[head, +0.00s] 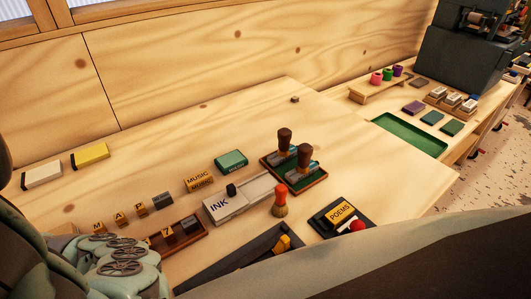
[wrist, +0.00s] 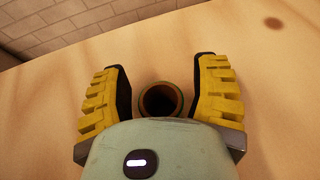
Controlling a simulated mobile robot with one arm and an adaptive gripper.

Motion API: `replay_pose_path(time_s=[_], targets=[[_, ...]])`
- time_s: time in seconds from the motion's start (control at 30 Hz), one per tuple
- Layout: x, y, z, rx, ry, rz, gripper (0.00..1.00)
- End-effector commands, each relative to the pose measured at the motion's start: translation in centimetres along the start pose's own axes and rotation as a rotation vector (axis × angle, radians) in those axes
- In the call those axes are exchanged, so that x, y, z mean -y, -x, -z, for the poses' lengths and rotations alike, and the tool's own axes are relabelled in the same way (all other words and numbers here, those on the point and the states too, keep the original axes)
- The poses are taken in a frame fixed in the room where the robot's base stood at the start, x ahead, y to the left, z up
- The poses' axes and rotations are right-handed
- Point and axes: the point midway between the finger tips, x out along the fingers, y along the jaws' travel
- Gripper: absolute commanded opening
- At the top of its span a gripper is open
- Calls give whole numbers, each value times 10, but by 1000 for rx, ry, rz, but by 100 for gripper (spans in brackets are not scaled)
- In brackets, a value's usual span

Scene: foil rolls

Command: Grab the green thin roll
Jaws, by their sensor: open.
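In the wrist view my gripper (wrist: 160,66) is open, with one yellow-ridged finger on each side. A round, hollow roll end (wrist: 160,101) with a dark greenish rim and brown inside shows between the fingers. Gaps show on both sides of it, and its lower part is hidden behind my gripper's body. In the head view a small green roll (head: 387,75) stands on a low wooden rack (head: 362,97) at the back right. I cannot tell whether it is the roll in the wrist view. My gripper's fingers do not show in the head view.
A pink roll (head: 376,79) and a purple roll (head: 397,71) flank the green one. A green tray (head: 410,136) lies in front of the rack. Stamps, an ink box (head: 222,206) and letter blocks crowd the near bench. A dark machine (head: 458,62) stands behind right.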

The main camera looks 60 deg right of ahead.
Motion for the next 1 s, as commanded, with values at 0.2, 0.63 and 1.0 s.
replay_pose_path(time_s=[0.2,0.63,1.0], targets=[[0,0,0,0,0,0,37],[0,0,0,0,-1,1,0],[0,0,0,0,-1,1,0]])
